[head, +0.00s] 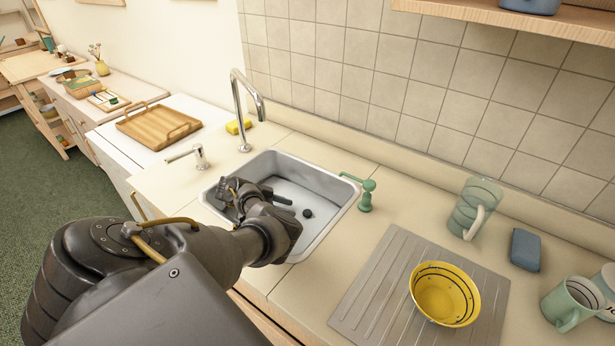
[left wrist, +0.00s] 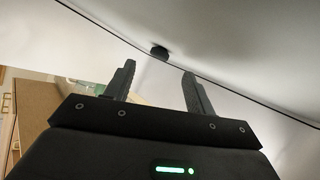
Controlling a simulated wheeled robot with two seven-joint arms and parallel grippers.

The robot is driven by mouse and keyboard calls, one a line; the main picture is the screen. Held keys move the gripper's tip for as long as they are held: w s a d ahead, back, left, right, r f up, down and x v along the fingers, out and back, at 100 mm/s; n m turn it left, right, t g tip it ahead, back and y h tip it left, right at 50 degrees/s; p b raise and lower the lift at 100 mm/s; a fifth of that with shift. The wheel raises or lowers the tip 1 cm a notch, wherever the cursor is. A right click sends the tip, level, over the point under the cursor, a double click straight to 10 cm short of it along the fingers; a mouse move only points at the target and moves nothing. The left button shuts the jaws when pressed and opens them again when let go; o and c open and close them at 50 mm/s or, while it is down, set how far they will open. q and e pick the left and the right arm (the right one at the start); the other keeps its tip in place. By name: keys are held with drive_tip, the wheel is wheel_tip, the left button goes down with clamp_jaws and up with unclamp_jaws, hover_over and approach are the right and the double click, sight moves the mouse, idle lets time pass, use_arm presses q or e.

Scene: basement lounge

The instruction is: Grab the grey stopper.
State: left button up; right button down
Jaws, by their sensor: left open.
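The grey stopper (head: 307,213) is a small dark round piece on the floor of the metal sink (head: 329,185). It also shows in the left wrist view as a small dark disc (left wrist: 159,51), just beyond the fingertips and centred between them. My left gripper (head: 289,206) reaches down into the sink from the left. Its fingers are apart and empty, a short way left of the stopper in the head view. In the left wrist view the open fingers (left wrist: 159,69) point toward the stopper with a gap left. My right gripper is in neither view.
A chrome tap (head: 243,105) stands behind the sink, and a green dispenser (head: 367,195) stands at its right. A yellow bowl (head: 445,293) sits on the ridged drainboard (head: 379,275). The sink walls surround my gripper. A yellow sponge (head: 238,126) lies behind.

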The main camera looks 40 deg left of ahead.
sight(305, 212)
use_arm(q)
drive_tip(key=shift+w+d+f, duration=0.3)
drive_tip(key=shift+w+f, duration=0.05)
drive_tip(key=shift+w+r, duration=0.1)
drive_tip(key=shift+r, duration=0.05)
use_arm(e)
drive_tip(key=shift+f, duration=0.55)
use_arm(q)
drive_tip(key=shift+d+f+b, duration=0.15)
drive_tip(key=shift+f+b, duration=0.05)
drive_tip(key=shift+b, duration=0.2)
drive_tip(key=shift+w+d+f+b, duration=0.3)
drive_tip(key=shift+d+f+b, duration=0.05)
drive_tip(key=shift+b, duration=0.2)
drive_tip(key=x, duration=0.3)
drive_tip(key=shift+w+d+r+p, duration=0.2)
drive_tip(key=shift+w+d+p, duration=0.1)
drive_tip(key=shift+w+d, duration=0.05)
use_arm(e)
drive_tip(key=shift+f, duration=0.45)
use_arm(q)
drive_tip(key=shift+c, duration=0.4)
drive_tip(key=c, duration=1)
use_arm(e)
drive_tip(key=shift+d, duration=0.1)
